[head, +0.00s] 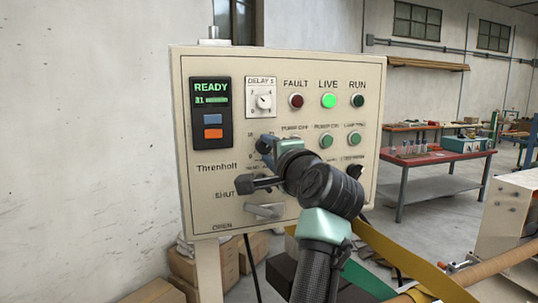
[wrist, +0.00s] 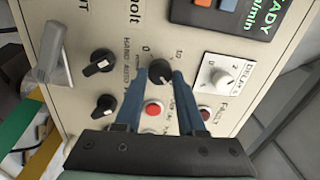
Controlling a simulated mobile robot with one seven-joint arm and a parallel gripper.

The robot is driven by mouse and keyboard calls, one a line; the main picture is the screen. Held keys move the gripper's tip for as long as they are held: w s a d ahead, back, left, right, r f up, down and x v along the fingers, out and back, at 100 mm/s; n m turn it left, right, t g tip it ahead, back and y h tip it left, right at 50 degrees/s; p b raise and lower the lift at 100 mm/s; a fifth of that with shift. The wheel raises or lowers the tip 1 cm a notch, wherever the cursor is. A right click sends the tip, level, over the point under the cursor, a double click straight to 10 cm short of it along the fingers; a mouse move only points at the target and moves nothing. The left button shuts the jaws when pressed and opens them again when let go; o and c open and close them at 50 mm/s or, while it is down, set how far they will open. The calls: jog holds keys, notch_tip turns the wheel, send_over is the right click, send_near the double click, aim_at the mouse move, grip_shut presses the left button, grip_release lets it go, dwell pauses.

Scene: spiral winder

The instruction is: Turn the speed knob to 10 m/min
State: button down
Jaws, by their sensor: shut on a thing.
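The speed knob (wrist: 159,69) is a black round knob on the panel, with a scale marked 0 and 10 beside it in the wrist view. My gripper (wrist: 158,76) has its two blue fingers on either side of the knob, shut on it. In the head view my gripper (head: 264,146) is at the middle of the panel and hides the knob; only part of its scale shows to the left. The display (head: 211,99) reads READY, with a small figure below that I cannot read surely. The knob's exact pointer angle is unclear.
The cream control panel (head: 222,180) also carries a white delay dial (head: 263,102), lit green LIVE lamp (head: 329,101), a red button (wrist: 153,110) close to one finger, two black selector knobs (wrist: 99,61) and a grey lever (head: 264,211). A red-topped bench (head: 425,158) stands behind right.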

jog(key=n+b, duration=0.1)
jog(key=n, duration=0.3)
jog(key=shift+f+n, duration=0.1)
jog(key=shift+n, duration=0.3)
jog(key=n+b, duration=0.1)
jog(key=n, duration=0.3)
jog(key=shift+n, duration=0.3)
jog(key=n+b, duration=0.1)
jog(key=n, duration=0.3)
jog(key=shift+b, duration=0.3)
jog(key=shift+n+b, duration=0.45)
jog(key=shift+n, duration=2.05)
jog(key=c, duration=0.5)
grip_release()
jog(key=shift+s, duration=0.1)
